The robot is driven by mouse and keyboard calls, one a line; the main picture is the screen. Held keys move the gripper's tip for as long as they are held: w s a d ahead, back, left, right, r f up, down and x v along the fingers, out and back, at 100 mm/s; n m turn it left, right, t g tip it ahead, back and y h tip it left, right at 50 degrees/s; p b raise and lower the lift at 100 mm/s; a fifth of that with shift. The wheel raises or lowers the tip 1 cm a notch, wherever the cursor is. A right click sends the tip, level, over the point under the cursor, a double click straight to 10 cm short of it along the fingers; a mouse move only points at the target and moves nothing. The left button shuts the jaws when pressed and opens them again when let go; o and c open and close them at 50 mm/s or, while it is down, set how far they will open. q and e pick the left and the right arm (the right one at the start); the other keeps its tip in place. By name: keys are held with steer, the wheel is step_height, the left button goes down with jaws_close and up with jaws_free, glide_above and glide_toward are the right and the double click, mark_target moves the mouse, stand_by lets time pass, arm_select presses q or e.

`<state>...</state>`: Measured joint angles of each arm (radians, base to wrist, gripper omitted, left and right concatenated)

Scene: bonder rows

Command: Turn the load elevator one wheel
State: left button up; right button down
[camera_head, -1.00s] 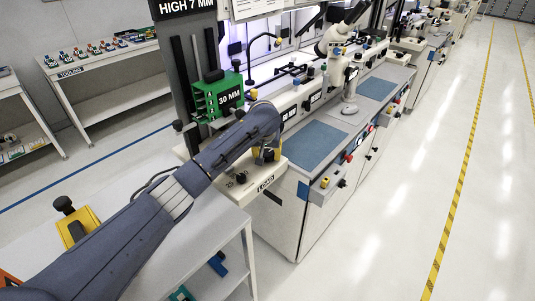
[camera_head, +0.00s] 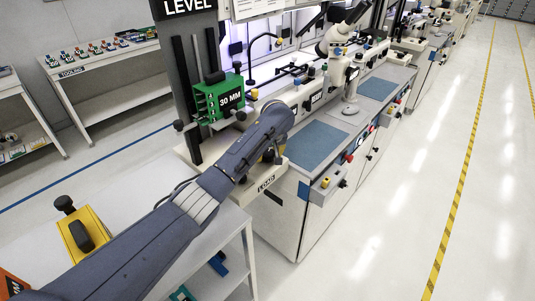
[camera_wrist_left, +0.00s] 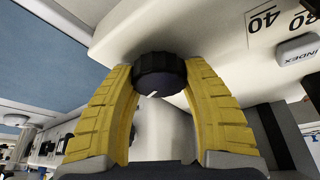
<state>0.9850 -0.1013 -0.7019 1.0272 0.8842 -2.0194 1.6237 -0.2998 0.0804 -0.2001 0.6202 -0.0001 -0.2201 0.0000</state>
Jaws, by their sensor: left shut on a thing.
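The load elevator's wheel is a dark ribbed knob (camera_wrist_left: 160,76) in the left wrist view, with a white mark on its face. My left gripper (camera_wrist_left: 158,72) is shut on it, one yellow finger on each side. In the head view, the left gripper (camera_head: 270,157) is at the machine's front above the LOAD label (camera_head: 267,184), and my wrist hides the knob. The green 30 MM magazine (camera_head: 219,99) is on the elevator behind the wrist. The sign (camera_head: 187,6) above it reads LEVEL. My right gripper is not in view.
A grey bench (camera_head: 130,190) under my arm carries a yellow block (camera_head: 88,232) with black knobs. Bonder stations with blue mats (camera_head: 316,146) run to the back right. A tooling shelf (camera_head: 105,62) stands at the back left. The aisle at right is clear.

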arm_select(q)
steer(key=shift+f, duration=0.15)
steer(key=o, duration=1.2)
steer(key=shift+v, duration=6)
